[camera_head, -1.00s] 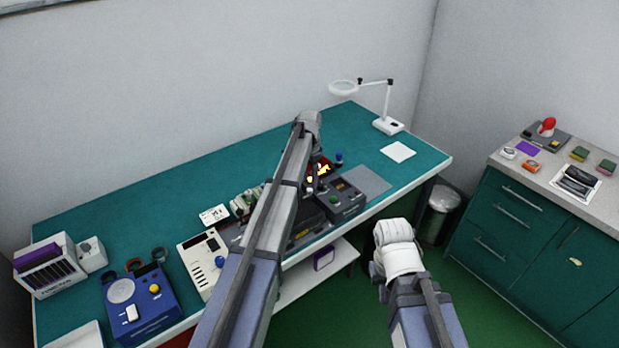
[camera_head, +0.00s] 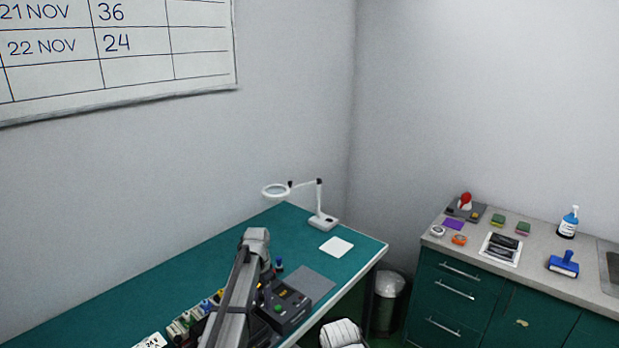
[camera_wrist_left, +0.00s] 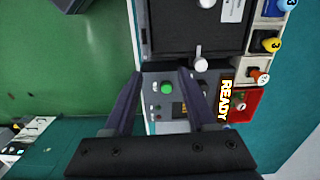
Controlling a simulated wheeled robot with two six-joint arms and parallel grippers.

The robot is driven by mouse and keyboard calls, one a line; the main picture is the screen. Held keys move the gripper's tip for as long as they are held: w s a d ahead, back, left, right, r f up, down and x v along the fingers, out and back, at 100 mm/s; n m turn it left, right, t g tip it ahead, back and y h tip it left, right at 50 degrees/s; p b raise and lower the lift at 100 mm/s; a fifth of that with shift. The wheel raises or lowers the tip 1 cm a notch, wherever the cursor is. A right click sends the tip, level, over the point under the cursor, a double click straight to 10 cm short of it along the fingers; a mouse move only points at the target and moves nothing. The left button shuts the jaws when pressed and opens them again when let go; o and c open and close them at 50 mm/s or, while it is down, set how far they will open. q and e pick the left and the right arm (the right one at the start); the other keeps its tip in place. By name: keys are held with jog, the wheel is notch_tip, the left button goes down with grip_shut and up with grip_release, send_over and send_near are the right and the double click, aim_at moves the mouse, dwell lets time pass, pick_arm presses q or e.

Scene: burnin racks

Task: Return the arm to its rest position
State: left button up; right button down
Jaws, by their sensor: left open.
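My left arm (camera_head: 236,290) reaches over the teal workbench (camera_head: 180,278) in the head view, its wrist end above a dark grey control box (camera_head: 288,308) with a green button. The left wrist view shows my left gripper (camera_wrist_left: 160,74) open, its two dark fingers apart with nothing between them. Below them is a grey panel with a green button (camera_wrist_left: 167,88) and a yellow READY sign (camera_wrist_left: 226,97). Whether the fingers touch the panel cannot be told. A white part of my right arm (camera_head: 342,334) shows at the bottom edge; its gripper is out of view.
A magnifier lamp (camera_head: 322,221) and a white pad (camera_head: 337,246) stand at the bench's far end. A bin (camera_head: 388,285) is beside the bench. A green cabinet (camera_head: 470,310) carries a spray bottle (camera_head: 568,222) and small items. A wall chart (camera_head: 150,50) hangs upper left.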

pick_arm(q)
jog(key=s+d+f+n+b, duration=0.1)
jog(key=s+d, duration=0.3)
jog(key=s, duration=0.6)
jog(key=s+d+f+n+b, duration=0.1)
jog(key=s+d, duration=0.3)
jog(key=s, duration=0.7)
jog(key=s+d+f+n+y+b, duration=0.1)
jog(key=s+d+f+b, duration=0.2)
jog(key=s, duration=0.7)
jog(key=shift+s+d+f, duration=0.3)
jog(key=shift+d, duration=0.4)
